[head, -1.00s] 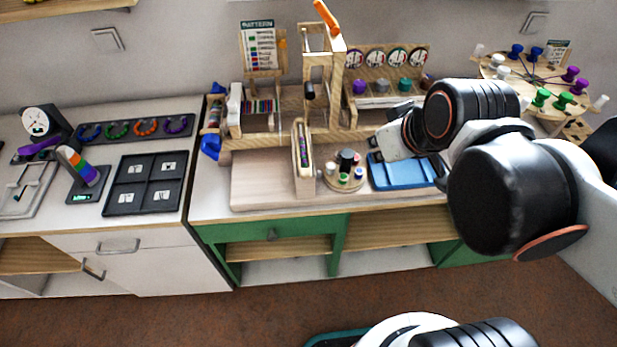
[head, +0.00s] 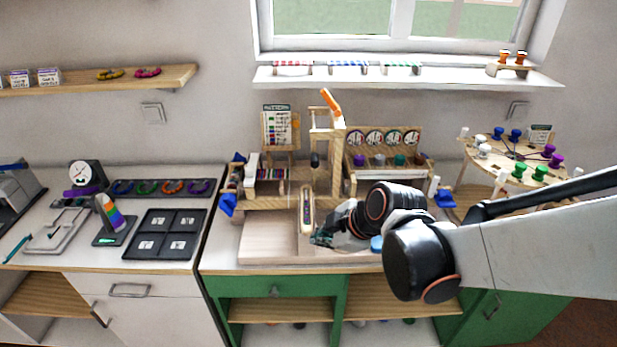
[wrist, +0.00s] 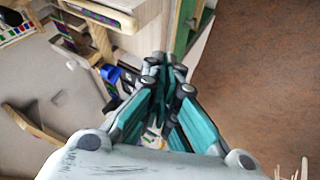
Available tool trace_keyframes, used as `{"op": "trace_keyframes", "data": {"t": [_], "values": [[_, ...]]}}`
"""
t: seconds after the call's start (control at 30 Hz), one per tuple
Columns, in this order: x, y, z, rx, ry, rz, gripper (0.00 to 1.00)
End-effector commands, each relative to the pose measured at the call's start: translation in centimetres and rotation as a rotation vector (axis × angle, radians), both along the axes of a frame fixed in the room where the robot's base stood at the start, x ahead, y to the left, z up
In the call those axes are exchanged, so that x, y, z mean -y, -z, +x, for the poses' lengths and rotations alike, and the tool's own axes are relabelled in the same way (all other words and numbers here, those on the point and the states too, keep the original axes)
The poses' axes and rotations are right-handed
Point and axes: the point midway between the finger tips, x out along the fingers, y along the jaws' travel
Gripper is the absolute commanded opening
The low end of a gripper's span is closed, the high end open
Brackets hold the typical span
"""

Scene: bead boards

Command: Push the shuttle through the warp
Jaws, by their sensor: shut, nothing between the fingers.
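A long wooden piece with a coloured strip along its top, which looks like the shuttle (head: 306,212), stands at the front of the wooden loom (head: 322,165). Coloured warp threads (head: 272,174) show at the loom's left side. My gripper (head: 320,239) is at the right of the shuttle's near end, low over the counter. I cannot tell whether they touch. In the wrist view my gripper (wrist: 165,62) has its teal-padded fingers closed together with nothing between them. A striped wooden piece, likely the shuttle (wrist: 100,12), shows at the upper left there.
A pale wooden board (head: 268,238) lies clear to the left of the shuttle. A dark tray (head: 165,234) is on the left counter. A round peg rack (head: 515,160) stands at the right. My arm hides part of the counter's right side.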

Motion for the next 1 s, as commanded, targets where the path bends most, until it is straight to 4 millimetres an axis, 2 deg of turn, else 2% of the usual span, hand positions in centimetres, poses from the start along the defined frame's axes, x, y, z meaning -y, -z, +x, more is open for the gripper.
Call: {"op": "trace_keyframes", "data": {"t": [0.53, 0.73, 1.0], "values": [[-3.5, 7.8, 4.4, 0.0, 0.001, 0.0, 0.0], [-3.3, 7.4, 7.1, -0.001, 0.003, 0.001, 0.0], [-3.3, 7.2, 8.2, -0.001, 0.002, 0.0, 0.0]]}}
